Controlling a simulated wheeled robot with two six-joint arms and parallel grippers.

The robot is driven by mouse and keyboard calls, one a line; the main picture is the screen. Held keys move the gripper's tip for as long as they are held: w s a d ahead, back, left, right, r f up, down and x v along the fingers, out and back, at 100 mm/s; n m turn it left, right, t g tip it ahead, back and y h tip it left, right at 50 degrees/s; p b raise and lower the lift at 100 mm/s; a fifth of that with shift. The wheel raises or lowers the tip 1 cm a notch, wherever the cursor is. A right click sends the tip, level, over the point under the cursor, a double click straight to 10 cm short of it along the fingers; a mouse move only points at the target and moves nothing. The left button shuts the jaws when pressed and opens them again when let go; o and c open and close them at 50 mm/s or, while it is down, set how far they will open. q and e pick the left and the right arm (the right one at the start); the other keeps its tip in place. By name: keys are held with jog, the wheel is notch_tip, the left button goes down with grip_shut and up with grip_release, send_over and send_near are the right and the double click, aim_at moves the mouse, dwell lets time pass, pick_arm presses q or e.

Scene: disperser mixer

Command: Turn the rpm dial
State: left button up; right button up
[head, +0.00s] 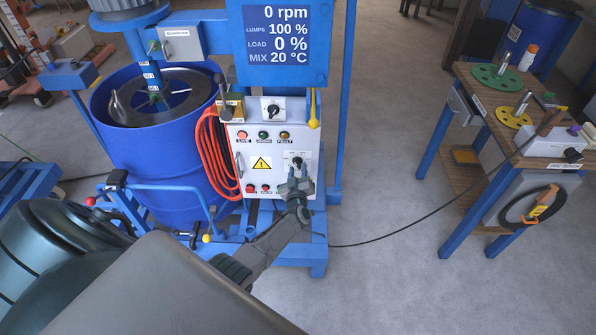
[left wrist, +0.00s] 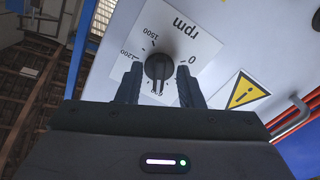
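The rpm dial (left wrist: 158,67) is a black knob on a white plate marked "rpm" with a number scale. In the head view the dial (head: 297,161) sits on the right of the white control panel (head: 248,180), partly covered by my gripper. My left gripper (head: 296,181) is at the panel, in front of the dial. In the left wrist view, the left gripper (left wrist: 160,70) is open, with one finger on each side of the knob and a narrow gap showing. Whether the fingers touch it is unclear. My right gripper is out of view.
The display (head: 285,42) above reads 0 rpm. A yellow warning sign (head: 262,163), a second black switch (head: 272,110) and an orange cable (head: 212,150) are close by. A blue drum (head: 165,150) stands left, a wooden-topped table (head: 480,115) right, with clear floor between.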

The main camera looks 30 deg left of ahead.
pick_arm(q)
jog(key=v, duration=1)
jog(key=shift+s+d, duration=0.15)
jog(key=shift+d, duration=0.05)
jog(key=shift+f, duration=0.1)
